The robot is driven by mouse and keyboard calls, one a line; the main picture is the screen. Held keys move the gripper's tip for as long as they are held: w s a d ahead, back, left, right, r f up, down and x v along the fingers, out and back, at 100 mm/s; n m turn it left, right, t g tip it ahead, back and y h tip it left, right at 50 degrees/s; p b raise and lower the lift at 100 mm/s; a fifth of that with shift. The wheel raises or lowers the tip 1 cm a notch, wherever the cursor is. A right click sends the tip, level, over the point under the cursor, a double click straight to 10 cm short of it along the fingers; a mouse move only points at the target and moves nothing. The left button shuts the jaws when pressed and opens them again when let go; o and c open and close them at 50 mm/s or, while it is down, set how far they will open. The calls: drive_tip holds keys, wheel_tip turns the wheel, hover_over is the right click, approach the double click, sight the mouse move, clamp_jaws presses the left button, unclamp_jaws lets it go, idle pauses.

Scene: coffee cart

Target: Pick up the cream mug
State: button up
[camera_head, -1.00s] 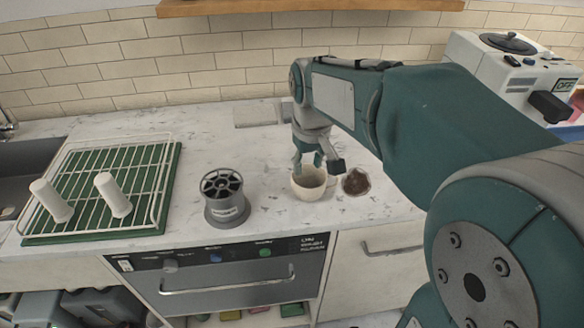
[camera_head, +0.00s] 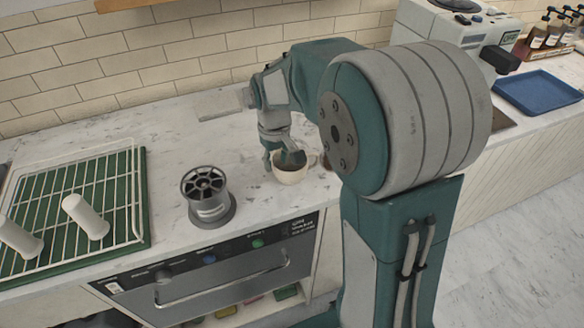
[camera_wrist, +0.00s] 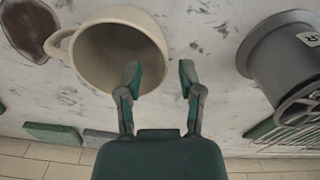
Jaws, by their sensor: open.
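The cream mug (camera_head: 291,176) stands upright on the marble counter, near its front edge. In the wrist view the mug (camera_wrist: 118,22) shows its open mouth, with its handle on the left. My gripper (camera_head: 283,160) is down at the mug, its fingers open. In the wrist view my gripper (camera_wrist: 160,76) has one finger overlapping the mug's mouth and the other outside the rim, with the near wall between them. I cannot tell whether either finger touches the mug. My arm hides part of the area right of the mug.
A grey cylindrical holder (camera_head: 208,196) stands left of the mug. A green drying rack (camera_head: 75,190) with white cylinders is at far left. A dark brown round patch or dish (camera_wrist: 28,28) lies beside the handle. A blue tray (camera_head: 540,92) and a machine (camera_head: 455,30) are at right.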

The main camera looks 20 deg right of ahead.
sight(276, 173)
wheel_tip(276, 173, down, 4)
drive_tip(key=shift+s+a+f, duration=0.1)
drive_tip(key=shift+s+a, duration=0.05)
clamp_jaws()
idle(0.3)
drive_tip(key=shift+r, duration=0.6)
wheel_tip(276, 173, up, 2)
drive_tip(key=shift+s+r, duration=0.15)
drive_tip(key=shift+r, duration=0.1)
drive_tip(key=s+d+r, duration=0.7)
drive_tip(key=s+r, duration=0.2)
drive_tip(key=s, duration=0.2)
drive_tip(key=shift+s+d+r, duration=0.2)
drive_tip(key=shift+s+d, duration=0.05)
drive_tip(key=shift+d, duration=0.1)
